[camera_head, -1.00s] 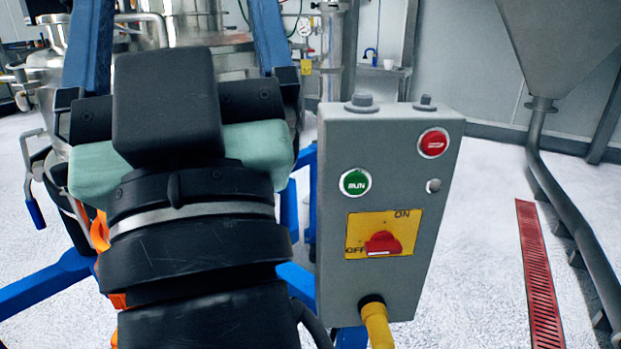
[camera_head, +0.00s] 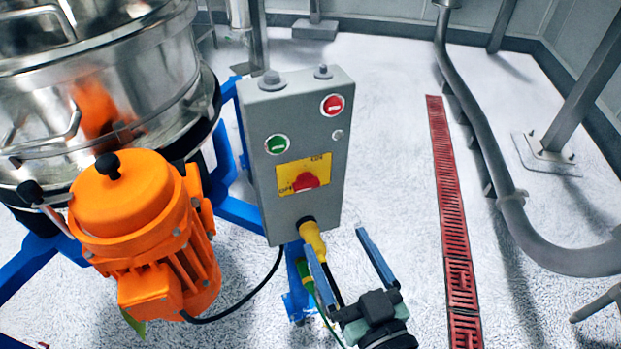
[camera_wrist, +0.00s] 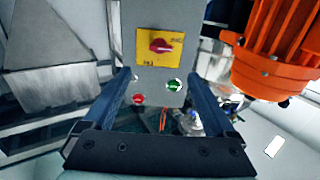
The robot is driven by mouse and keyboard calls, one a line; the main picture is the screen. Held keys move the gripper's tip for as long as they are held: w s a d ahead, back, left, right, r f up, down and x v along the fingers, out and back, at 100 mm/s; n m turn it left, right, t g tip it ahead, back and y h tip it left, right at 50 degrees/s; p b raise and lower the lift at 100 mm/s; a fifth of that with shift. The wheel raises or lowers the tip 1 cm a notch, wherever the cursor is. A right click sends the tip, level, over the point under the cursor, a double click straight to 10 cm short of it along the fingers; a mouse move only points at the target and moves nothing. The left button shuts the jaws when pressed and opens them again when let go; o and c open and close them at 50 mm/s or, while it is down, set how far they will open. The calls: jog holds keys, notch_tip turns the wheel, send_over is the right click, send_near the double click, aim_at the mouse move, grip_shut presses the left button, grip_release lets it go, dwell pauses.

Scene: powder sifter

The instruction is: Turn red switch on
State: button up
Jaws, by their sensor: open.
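The red switch (camera_head: 306,181) sits on a yellow plate (camera_head: 287,170) marked ON at upper right and OFF at lower left. The plate is on the front of a grey control box (camera_head: 262,215). The knob's handle looks roughly level, but its exact setting is hard to tell. My gripper (camera_head: 334,240) is open and empty, below and in front of the box, apart from the switch. In the wrist view the box appears upside down, with the red switch (camera_wrist: 160,46) ahead of and roughly centred between the two blue fingers.
A green button (camera_head: 277,144) and a red button (camera_head: 332,104) are above the switch. A yellow cable gland (camera_head: 313,240) leaves the box's underside near my fingers. An orange motor (camera_head: 140,230) and steel sifter (camera_head: 150,75) stand left.

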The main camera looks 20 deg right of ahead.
aim_at(308, 187)
jog(key=w+p, duration=0.1)
jog(key=w, duration=0.5)
jog(key=w+p, duration=0.1)
jog(key=w, duration=0.5)
jog(key=shift+w+d, duration=0.2)
jog(key=shift+w, duration=0.15)
jog(key=shift+c, duration=0.2)
jog(key=c, duration=1.3)
jog(key=shift+c, duration=0.2)
